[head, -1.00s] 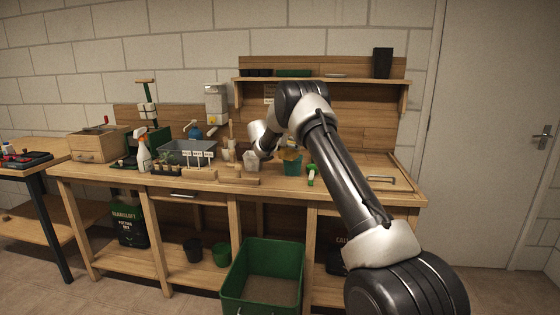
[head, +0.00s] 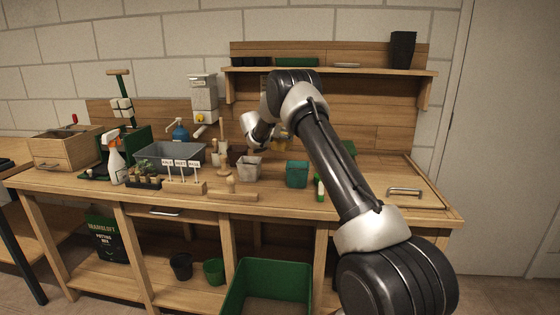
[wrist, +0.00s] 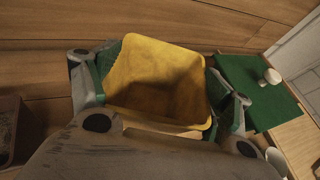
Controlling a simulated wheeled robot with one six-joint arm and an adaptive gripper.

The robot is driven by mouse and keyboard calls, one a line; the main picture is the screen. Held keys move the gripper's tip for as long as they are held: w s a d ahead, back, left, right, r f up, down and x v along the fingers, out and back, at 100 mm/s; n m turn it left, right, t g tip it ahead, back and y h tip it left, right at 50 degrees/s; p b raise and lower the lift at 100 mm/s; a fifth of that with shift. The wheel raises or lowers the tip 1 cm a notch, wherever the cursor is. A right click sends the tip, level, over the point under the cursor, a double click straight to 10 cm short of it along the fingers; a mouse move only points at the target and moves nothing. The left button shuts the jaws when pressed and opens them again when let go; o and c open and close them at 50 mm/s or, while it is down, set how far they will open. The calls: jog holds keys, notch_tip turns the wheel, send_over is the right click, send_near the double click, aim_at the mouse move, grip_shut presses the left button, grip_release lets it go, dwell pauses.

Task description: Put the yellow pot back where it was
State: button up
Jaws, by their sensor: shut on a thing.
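The yellow pot (wrist: 157,80) is square, empty and open-topped, and it fills the middle of the wrist view. My gripper (wrist: 160,88) is shut on it, with a finger on each side of the pot. In the head view the yellow pot (head: 283,143) shows only as a small patch behind my arm, above the back part of the bench (head: 225,212). My fingers are hidden there. I cannot tell whether the pot touches the bench.
A teal pot (head: 297,174) and a grey-white pot (head: 249,168) stand on the bench in front. A green mat (wrist: 256,88) lies right of the pot in the wrist view. A green crate (head: 268,290) is below. A shelf (head: 330,71) runs above the bench.

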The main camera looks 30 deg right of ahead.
notch_tip(320, 180, down, 9)
jog(key=shift+r, duration=0.1)
dwell(0.3)
jog(key=o, duration=1.1)
jog(key=shift+f, duration=0.2)
jog(key=shift+o, duration=0.2)
